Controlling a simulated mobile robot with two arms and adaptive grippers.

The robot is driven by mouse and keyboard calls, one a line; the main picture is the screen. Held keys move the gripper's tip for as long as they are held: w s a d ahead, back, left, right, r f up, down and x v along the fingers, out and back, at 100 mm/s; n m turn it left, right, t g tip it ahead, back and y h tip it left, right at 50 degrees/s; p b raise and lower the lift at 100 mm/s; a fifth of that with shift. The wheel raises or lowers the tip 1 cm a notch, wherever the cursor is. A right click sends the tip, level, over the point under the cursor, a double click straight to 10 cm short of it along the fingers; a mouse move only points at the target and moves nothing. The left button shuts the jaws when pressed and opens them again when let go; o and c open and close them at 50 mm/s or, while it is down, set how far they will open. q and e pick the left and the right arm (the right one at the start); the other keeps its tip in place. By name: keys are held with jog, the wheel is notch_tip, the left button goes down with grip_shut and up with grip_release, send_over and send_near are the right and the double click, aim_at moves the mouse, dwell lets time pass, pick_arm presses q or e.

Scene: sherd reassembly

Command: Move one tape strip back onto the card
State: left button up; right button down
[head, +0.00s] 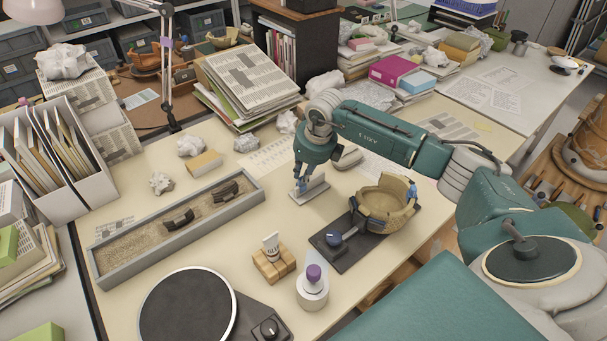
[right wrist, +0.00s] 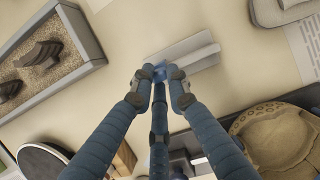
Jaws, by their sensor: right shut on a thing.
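My right gripper (head: 300,184) is over the left end of the pale grey card (head: 315,190), a flat piece with a raised lighter ridge. In the right wrist view the fingertips (right wrist: 162,76) are closed together on a small blue tape strip (right wrist: 160,69), at the near left end of the card (right wrist: 190,58). I cannot tell whether the strip touches the card. The tan bowl (head: 382,208) sits on a dark base with a blue knob, and blue tape (head: 411,190) shows on its right rim. My left gripper is not in view.
A long grey sand tray (head: 258,190) with dark sherds lies to the left. A wooden block (head: 273,263) with a tube, a purple-capped bottle (head: 312,290) and a dark turntable (head: 186,308) stand in front. Crumpled paper lies behind. Bare tabletop surrounds the card's left side.

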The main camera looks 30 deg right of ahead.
jog(key=c, duration=1.6)
grip_release()
jog(key=v, duration=1.2)
